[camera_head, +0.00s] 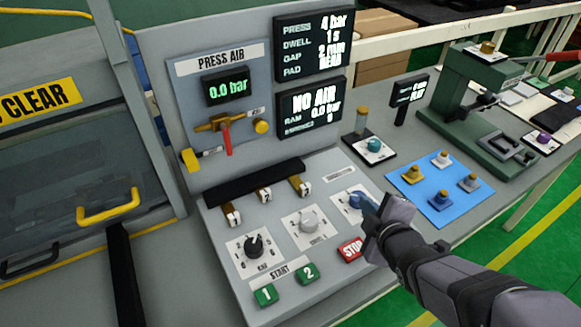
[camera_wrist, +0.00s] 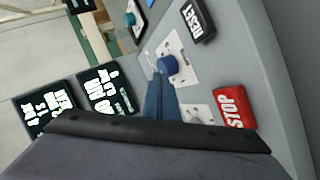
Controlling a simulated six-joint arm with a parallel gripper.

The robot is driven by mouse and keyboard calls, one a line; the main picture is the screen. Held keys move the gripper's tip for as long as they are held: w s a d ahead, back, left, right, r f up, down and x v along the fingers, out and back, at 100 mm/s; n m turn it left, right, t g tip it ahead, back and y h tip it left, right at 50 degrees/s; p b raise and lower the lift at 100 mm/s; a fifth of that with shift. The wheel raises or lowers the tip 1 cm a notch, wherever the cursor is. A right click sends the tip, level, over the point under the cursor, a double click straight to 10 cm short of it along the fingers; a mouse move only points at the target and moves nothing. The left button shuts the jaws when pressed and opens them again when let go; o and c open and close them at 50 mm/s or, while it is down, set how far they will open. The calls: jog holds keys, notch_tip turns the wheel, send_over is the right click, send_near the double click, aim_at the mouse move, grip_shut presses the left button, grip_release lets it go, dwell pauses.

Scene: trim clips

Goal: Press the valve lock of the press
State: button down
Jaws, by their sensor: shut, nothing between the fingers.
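The press air panel (camera_head: 262,70) stands upright behind the console, with a green "0.0 bar" readout (camera_head: 227,88). Below the readout is a brass valve (camera_head: 211,125) with a red lever (camera_head: 228,141) hanging down. A round yellow button (camera_head: 262,127) sits at the valve's right, under a small label too small to read; I cannot tell for sure that it is the valve lock. My gripper (camera_head: 367,203) is shut and empty at the console's right side, well away from the valve. In the wrist view its blue fingers (camera_wrist: 160,98) are close by a blue knob (camera_wrist: 168,65); contact is unclear.
The console carries a black knob (camera_head: 254,245), a grey knob (camera_head: 308,224), several small switches, green START buttons (camera_head: 266,295) and a red STOP button (camera_head: 350,249). Status screens (camera_head: 312,45) stand right of the air panel; one reads "NO AIR". A blue mat (camera_head: 425,187) with pads lies right.

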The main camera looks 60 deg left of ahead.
aim_at(190, 160)
jog(key=s+a+n+g+y, duration=0.1)
jog(key=s+a+n, duration=0.1)
jog(key=s, duration=0.3)
jog(key=s+a+r+n+g+y+b, duration=0.1)
jog(key=s+a+n+g, duration=0.1)
jog(key=s+a, duration=0.2)
jog(key=s+a+r+n+g+y+b, duration=0.1)
jog(key=s+a+n+y, duration=0.1)
jog(key=s, duration=0.6)
jog(key=shift+s+a+r+n+g, duration=0.1)
jog(key=shift+a+n+g, duration=0.15)
jog(key=shift+a, duration=0.3)
jog(key=shift+s+a+r+n+g, duration=0.15)
jog(key=shift+a+n, duration=0.1)
jog(key=shift+a, duration=0.3)
jog(key=s+a+r+n+g+y, duration=0.1)
jog(key=s+n+g, duration=0.2)
jog(key=s, duration=0.5)
jog(key=s+r+n+g+y+b, duration=0.1)
jog(key=s+r+n+g, duration=0.1)
jog(key=s, duration=0.6)
jog(key=shift+s+a+n+g, duration=0.15)
jog(key=shift+a+n+g, duration=0.25)
jog(key=shift+n, duration=0.1)
